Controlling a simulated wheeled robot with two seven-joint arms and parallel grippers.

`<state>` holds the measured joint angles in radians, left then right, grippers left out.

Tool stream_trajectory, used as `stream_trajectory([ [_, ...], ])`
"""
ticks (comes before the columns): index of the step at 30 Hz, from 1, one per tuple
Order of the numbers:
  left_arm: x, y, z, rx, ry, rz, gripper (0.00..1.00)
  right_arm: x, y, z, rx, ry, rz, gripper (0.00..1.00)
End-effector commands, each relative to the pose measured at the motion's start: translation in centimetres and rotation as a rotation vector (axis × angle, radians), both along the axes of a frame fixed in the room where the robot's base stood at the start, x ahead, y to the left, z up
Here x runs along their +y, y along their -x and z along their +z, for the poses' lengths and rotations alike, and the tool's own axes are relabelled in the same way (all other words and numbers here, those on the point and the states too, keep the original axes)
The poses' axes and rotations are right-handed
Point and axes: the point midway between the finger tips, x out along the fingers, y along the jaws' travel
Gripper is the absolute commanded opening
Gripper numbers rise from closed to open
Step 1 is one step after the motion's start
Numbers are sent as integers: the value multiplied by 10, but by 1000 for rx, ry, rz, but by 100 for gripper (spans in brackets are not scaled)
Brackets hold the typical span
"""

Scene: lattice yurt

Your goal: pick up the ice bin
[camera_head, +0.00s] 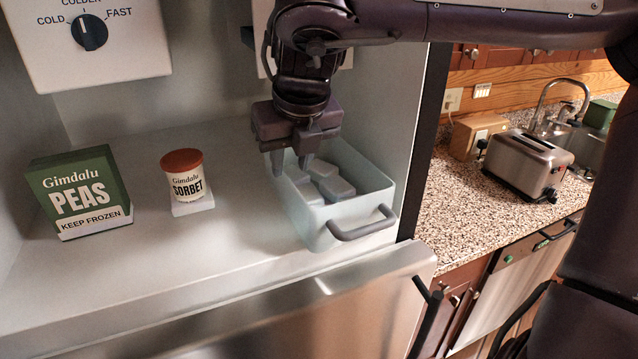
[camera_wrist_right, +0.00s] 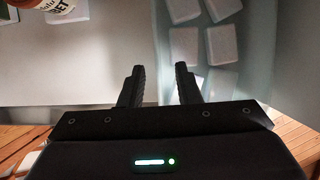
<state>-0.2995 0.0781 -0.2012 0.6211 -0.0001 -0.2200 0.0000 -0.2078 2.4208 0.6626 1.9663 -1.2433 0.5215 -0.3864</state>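The ice bin (camera_head: 322,225) is a pale, translucent bin with a grey front handle (camera_head: 362,224). It stands at the right of the freezer shelf with several whitish ice blocks (camera_head: 325,183) inside. My right gripper (camera_head: 291,165) is over the bin's left wall, pointing down, with its fingers apart. In the right wrist view, the open fingers (camera_wrist_right: 159,85) lie on either side of the line of that wall (camera_wrist_right: 162,40), with ice blocks (camera_wrist_right: 185,45) to the right. I cannot tell whether the fingers touch the wall. My left gripper is not in view.
A green peas box (camera_head: 80,192) and a sorbet tub (camera_head: 185,180) stand left of the bin on the freezer shelf (camera_head: 150,250). The freezer's side wall is close on the bin's right. A counter with a toaster (camera_head: 528,163) is further right.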

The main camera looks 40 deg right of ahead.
Motion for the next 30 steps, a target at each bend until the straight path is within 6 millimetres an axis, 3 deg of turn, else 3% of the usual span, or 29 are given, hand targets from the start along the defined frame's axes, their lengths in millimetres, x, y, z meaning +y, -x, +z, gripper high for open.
stream_trajectory([
  [15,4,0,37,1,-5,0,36,-2,-26,-53,4,-4,-4,30],
  [25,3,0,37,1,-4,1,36,-3,-29,-62,-1,-3,-5,30],
  [30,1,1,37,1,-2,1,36,-3,-29,-62,-1,-3,-5,10],
])
